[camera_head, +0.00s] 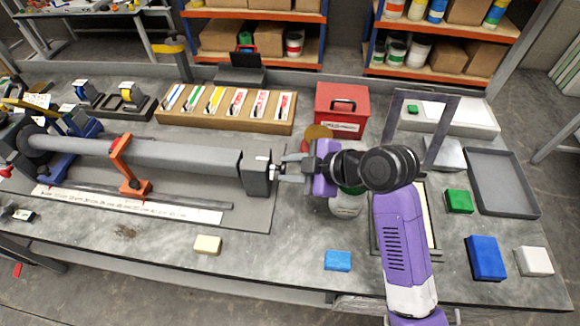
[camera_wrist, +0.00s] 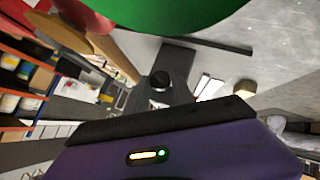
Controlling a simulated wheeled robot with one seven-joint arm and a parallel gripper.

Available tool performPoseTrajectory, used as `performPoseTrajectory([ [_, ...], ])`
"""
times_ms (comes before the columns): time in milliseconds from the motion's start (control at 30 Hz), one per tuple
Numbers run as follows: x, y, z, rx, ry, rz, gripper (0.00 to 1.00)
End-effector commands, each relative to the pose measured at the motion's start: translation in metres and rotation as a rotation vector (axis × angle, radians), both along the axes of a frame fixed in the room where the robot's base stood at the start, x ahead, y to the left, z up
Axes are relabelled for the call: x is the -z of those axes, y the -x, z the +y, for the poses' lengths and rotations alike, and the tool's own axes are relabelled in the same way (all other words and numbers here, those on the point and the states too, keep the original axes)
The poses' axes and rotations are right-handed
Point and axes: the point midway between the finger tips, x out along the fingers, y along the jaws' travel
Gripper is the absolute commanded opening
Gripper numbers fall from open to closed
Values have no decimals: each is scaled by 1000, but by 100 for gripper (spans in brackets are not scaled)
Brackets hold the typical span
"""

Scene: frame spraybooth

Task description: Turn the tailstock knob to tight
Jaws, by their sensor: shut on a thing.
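The dark grey tailstock (camera_head: 256,174) stands at the right end of the long grey frame bed, left of my gripper. My gripper (camera_head: 279,172) reaches in from the right, with its grey fingers pointing left at the tailstock's right face. It is shut on the tailstock knob, which is mostly hidden between the fingers, so I cannot read its setting. In the wrist view, the purple gripper body fills the bottom, and a dark block (camera_wrist: 165,88), probably the tailstock, shows past its edge.
A red box (camera_head: 341,108) and a wooden rack of labelled tools (camera_head: 224,107) stand behind. An orange clamp (camera_head: 128,170) straddles the bar. A cream block (camera_head: 207,245) and a blue block (camera_head: 338,261) lie in front. A large green thing (camera_wrist: 165,10) is close in the wrist view.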

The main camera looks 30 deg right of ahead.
Motion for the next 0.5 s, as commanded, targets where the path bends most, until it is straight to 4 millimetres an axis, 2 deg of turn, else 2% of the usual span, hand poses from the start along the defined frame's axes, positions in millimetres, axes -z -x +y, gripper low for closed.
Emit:
performPoseTrajectory([
  [267,-4,-1,0,-1,-44,64,0],
  [500,-8,-3,-2,-1,-147,205,0],
])
